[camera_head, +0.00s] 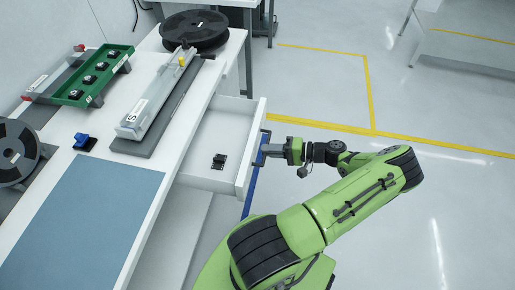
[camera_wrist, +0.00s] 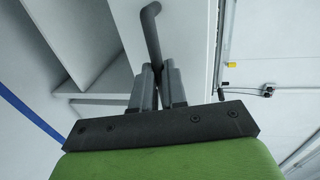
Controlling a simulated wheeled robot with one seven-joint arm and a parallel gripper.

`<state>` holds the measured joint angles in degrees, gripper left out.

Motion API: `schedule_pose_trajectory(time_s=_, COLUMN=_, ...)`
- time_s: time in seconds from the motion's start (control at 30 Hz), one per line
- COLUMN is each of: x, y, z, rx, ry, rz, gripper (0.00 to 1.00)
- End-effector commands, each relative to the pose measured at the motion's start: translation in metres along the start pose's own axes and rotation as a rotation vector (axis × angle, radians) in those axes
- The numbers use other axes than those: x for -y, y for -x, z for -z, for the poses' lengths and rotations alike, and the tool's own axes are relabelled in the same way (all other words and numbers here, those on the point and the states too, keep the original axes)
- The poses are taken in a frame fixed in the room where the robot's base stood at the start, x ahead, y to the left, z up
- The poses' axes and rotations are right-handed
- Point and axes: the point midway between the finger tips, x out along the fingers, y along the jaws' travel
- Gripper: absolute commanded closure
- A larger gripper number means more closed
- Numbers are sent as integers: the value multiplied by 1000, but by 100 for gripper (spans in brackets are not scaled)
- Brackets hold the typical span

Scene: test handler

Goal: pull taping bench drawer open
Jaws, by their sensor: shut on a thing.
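The taping bench drawer (camera_head: 229,140) is white and stands pulled out from under the white bench top (camera_head: 211,83). A small black part (camera_head: 218,161) lies inside it. The drawer's dark bar handle (camera_head: 264,146) is on its front, and it also shows in the wrist view (camera_wrist: 151,28). My gripper (camera_head: 268,150) is at the handle, outside the drawer front. In the wrist view its two fingers (camera_wrist: 158,82) are closed around the handle bar. The fingers hide the gripped part of the handle.
A blue mat (camera_head: 85,220), a blue clip-like piece (camera_head: 84,142), a green tray (camera_head: 94,76), black reels (camera_head: 193,30) and a long device marked S (camera_head: 157,98) are on the bench. Clear floor with yellow lines (camera_head: 371,95) lies to the right.

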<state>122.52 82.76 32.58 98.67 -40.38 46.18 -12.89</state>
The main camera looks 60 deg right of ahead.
Motion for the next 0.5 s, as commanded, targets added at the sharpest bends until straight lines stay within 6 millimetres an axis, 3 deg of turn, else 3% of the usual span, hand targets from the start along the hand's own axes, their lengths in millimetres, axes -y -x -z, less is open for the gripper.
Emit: schedule_pose_trajectory(time_s=0.5, x=-2, y=9, z=0, rx=-1, ry=-1, rz=-2, gripper=100)
